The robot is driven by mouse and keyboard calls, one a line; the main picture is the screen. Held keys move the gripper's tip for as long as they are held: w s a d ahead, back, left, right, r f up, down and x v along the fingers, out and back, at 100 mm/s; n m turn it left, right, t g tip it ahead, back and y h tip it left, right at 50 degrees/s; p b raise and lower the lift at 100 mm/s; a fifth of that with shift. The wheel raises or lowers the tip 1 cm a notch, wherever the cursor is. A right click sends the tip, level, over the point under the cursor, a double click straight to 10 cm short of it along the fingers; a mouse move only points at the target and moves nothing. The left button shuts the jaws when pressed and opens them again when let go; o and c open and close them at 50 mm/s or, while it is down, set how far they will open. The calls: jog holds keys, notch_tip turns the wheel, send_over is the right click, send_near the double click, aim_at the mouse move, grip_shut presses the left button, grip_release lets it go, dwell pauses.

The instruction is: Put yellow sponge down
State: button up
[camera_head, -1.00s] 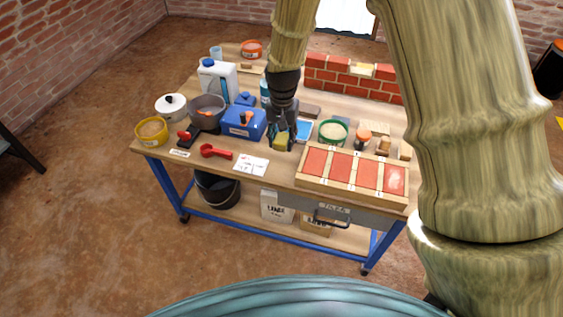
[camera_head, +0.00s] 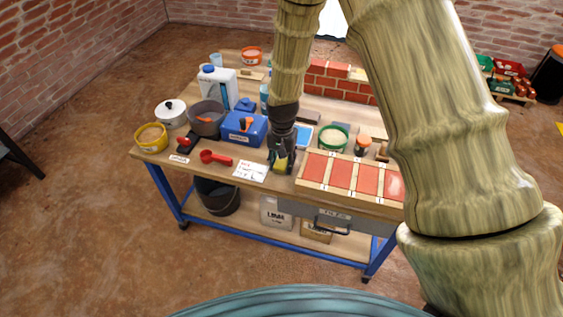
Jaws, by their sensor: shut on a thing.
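The yellow sponge (camera_head: 281,164) is held in my gripper (camera_head: 282,162), between the fingers. The gripper points down over the front middle of the wooden workbench (camera_head: 225,181), between a white paper sheet and a wooden tray of red bricks. The fingers hide part of the sponge. I cannot tell whether the sponge touches the bench top.
The paper sheet (camera_head: 250,171) lies left of the gripper and the brick tray (camera_head: 350,178) right. A blue box (camera_head: 243,128), grey pot (camera_head: 206,119), red scoop (camera_head: 220,158) and green-rimmed bowl (camera_head: 333,138) stand close by. A small brick wall (camera_head: 341,84) stands at the back.

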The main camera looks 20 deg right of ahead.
aim_at(281, 161)
jog(key=shift+f, duration=0.1)
jog(key=o, duration=1.3)
jog(key=shift+c, duration=0.2)
notch_tip(281, 161, up, 12)
jog(key=shift+p, duration=0.45)
jog(key=shift+a, duration=0.1)
